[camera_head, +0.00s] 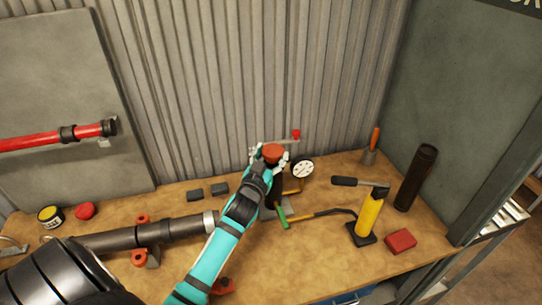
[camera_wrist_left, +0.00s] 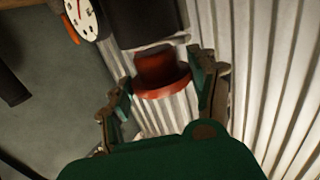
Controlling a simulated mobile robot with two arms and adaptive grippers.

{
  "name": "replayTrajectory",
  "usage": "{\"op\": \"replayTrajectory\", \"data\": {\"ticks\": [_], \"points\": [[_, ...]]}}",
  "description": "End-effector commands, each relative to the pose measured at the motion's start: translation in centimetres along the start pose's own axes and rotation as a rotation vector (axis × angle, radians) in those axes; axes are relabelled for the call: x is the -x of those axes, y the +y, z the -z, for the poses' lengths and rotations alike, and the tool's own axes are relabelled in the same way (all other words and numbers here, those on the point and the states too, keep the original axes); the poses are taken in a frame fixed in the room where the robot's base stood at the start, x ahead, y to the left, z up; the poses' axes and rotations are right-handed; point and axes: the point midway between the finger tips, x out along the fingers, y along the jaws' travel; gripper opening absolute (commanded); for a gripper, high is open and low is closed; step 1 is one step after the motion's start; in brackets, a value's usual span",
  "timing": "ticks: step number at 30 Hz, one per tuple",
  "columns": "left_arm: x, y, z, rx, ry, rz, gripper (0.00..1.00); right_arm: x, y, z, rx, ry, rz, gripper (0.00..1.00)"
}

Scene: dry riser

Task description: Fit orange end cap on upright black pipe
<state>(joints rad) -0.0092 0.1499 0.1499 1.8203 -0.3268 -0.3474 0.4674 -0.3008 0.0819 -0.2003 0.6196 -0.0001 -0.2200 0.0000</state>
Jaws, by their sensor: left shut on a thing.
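My left gripper (camera_head: 270,160) is shut on the orange end cap (camera_head: 272,152), seen from above near the back of the bench. The left wrist view shows the cap (camera_wrist_left: 162,78) between the two fingers (camera_wrist_left: 165,88), its wide rim and narrower part visible. The upright black pipe (camera_head: 276,188) stands under the cap, mostly hidden by the gripper and arm. Its dark end (camera_wrist_left: 142,22) is close to the cap's narrow part in the wrist view. I cannot tell whether they touch. My right gripper is not in view.
A pressure gauge (camera_head: 302,168) and red-handled valve (camera_head: 295,135) are close to the pipe. A yellow pump (camera_head: 369,213), red block (camera_head: 401,240) and leaning dark tube (camera_head: 416,178) stand right. A horizontal black pipe (camera_head: 180,229) lies left. A corrugated wall (camera_head: 200,90) is behind.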

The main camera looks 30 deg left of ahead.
Motion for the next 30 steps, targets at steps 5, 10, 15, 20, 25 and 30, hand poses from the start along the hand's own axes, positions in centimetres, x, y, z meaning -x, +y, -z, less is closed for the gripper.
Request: {"op": "replayTrajectory", "data": {"ticks": [5,10,15,20,25,30], "points": [[-0.01,0.01,0.10,0.000,0.003,-0.001,0.20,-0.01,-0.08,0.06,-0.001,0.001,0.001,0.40],[-0.01,0.01,0.15,0.000,0.002,-0.001,0.20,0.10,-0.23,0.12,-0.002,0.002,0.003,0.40],[-0.01,0.00,0.15,0.001,0.003,-0.001,0.20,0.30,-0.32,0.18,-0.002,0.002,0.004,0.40],[-0.02,0.00,0.11,0.000,0.003,-0.001,0.20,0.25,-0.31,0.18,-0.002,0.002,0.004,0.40],[-0.02,0.00,-0.05,0.000,0.003,-0.001,0.20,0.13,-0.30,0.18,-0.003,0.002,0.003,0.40],[-0.05,0.00,-0.48,0.000,0.002,-0.001,0.20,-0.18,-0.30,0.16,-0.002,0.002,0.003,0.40]]}}
